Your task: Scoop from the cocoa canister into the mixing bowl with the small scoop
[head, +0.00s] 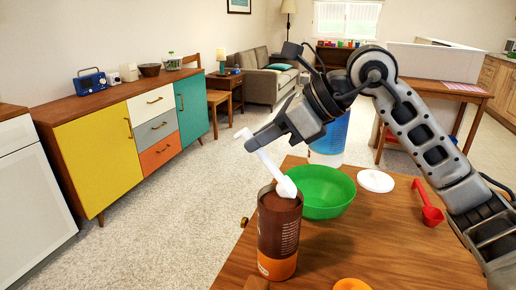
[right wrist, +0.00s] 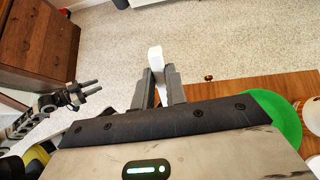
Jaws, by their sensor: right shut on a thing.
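The brown cocoa canister (head: 279,235) with an orange base stands upright near the table's front edge, its open top showing brown powder. The green mixing bowl (head: 325,192) stands just behind and right of it; its edge shows in the right wrist view (right wrist: 276,112). My right gripper (head: 252,143) is shut on the handle of the white small scoop (head: 266,161), which slants down to the canister. The scoop's head is at the canister's mouth; its contents are hidden. The handle end shows between the fingers (right wrist: 156,58). My left gripper (right wrist: 98,88) is open and empty, away from the table.
A blue-and-white container (head: 329,137) stands behind the bowl. A white lid (head: 376,181) and a red scoop (head: 430,213) lie to the right. An orange lid (head: 352,285) lies at the front. The table's (head: 400,255) front right is clear.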

